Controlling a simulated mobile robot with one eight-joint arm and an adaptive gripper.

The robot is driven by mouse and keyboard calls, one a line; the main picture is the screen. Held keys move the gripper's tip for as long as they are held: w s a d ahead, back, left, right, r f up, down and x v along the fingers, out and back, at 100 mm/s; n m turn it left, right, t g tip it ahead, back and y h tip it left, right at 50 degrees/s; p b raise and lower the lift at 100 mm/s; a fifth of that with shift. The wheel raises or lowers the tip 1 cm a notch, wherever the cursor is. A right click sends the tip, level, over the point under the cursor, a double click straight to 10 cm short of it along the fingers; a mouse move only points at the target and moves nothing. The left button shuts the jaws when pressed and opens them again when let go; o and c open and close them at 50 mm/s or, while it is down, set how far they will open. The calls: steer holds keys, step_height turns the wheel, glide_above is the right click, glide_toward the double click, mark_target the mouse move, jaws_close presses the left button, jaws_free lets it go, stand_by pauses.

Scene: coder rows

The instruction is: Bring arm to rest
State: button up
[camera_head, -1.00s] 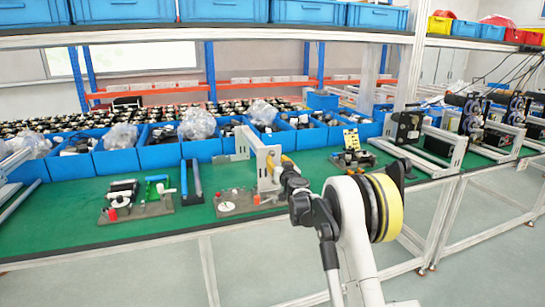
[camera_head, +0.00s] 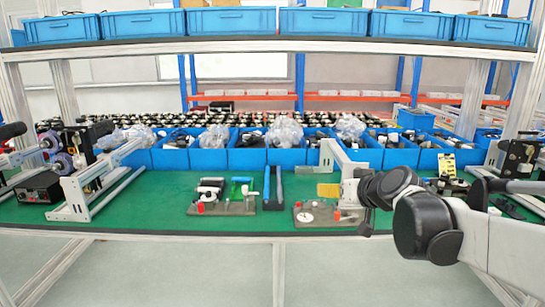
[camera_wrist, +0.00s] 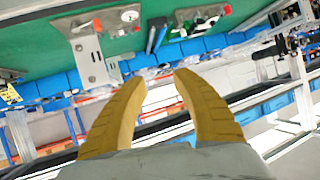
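My arm enters the head view from the lower right. Its white link and black joints are in front of the right half of the workbench (camera_head: 150,210). My gripper (camera_wrist: 161,80) shows in the wrist view as two curved yellow fingers with a gap between their tips. Nothing is held between them. The wrist picture is upside down, with the green bench top along its upper edge. In the head view my arm's joints hide part of the bench, and I cannot make out the fingers there for sure.
A row of blue bins (camera_head: 248,155) with parts and plastic bags lines the back of the bench. Small fixtures (camera_head: 222,197) stand on the green top. A metal frame (camera_head: 90,190) stands at left, another device (camera_head: 518,158) at right. Blue crates (camera_head: 236,20) sit on the overhead shelf.

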steer(key=s+d+f+g+h, duration=0.1)
steer(key=s+f, duration=0.3)
steer(key=s, duration=0.6)
steer(key=s+d+f+m+g+h, duration=0.1)
steer(key=s+f, duration=0.4)
steer(key=s, duration=0.5)
steer(key=s+d+f+m+g+h, duration=0.1)
steer(key=s+f, duration=0.4)
steer(key=s, duration=0.5)
steer(key=shift+s+f+g+h, duration=0.2)
steer(key=shift+s+g+h, duration=0.25)
steer(key=shift+g, duration=0.75)
steer(key=shift+w+d, duration=0.15)
